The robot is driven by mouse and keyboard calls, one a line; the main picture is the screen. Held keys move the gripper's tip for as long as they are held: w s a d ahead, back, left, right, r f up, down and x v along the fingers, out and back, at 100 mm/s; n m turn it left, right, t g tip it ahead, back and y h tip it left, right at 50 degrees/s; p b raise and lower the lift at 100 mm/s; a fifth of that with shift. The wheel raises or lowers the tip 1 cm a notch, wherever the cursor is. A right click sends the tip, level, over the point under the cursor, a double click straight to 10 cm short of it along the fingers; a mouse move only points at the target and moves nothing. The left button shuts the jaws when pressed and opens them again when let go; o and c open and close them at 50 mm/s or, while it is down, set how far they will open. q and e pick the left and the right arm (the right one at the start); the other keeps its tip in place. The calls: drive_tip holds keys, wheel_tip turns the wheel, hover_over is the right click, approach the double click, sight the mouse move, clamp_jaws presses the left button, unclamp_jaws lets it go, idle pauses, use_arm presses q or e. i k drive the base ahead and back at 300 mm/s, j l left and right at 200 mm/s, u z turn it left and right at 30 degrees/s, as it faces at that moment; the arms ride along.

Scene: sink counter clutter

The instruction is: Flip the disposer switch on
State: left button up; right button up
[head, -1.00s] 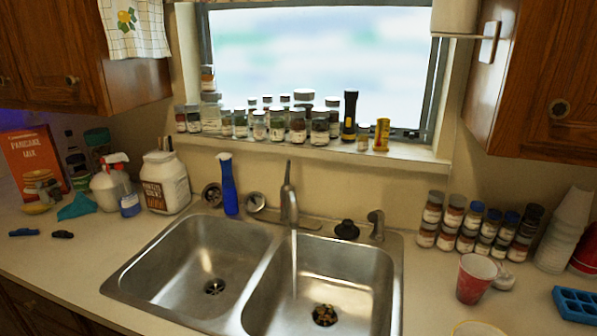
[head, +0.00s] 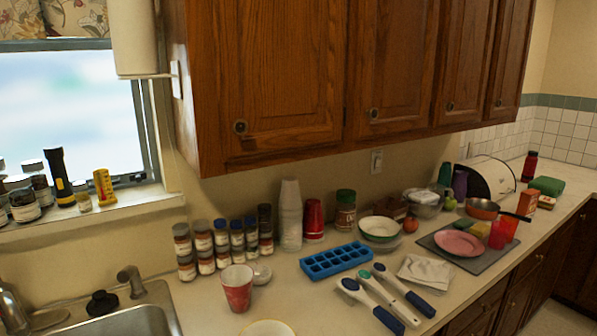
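A light wall plate (head: 376,161) with a small switch or outlet is on the wall under the upper cabinets, right of the middle in the head view. It is too small to tell whether it is the disposer switch or which way it is set. Part of the steel sink (head: 130,318) shows at the lower left, with a black stopper (head: 101,303) on its back rim. The drain is out of view. Neither of my grippers is in view.
Below the plate stand a brown-filled jar (head: 345,210), red cups (head: 314,220) and stacked bowls (head: 380,229). Upper cabinets (head: 290,75) overhang the counter.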

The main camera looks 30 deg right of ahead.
sight(378, 160)
drive_tip(key=z, duration=1.55)
drive_tip(key=i+l+u, duration=0.2)
drive_tip(key=l, duration=0.75)
drive_tip(key=l+u, duration=0.15)
drive_tip(key=l, duration=0.8)
drive_tip(key=k+l+u, duration=0.2)
drive_tip(key=l, duration=0.75)
drive_tip(key=l+u, duration=0.2)
drive_tip(key=l, duration=0.8)
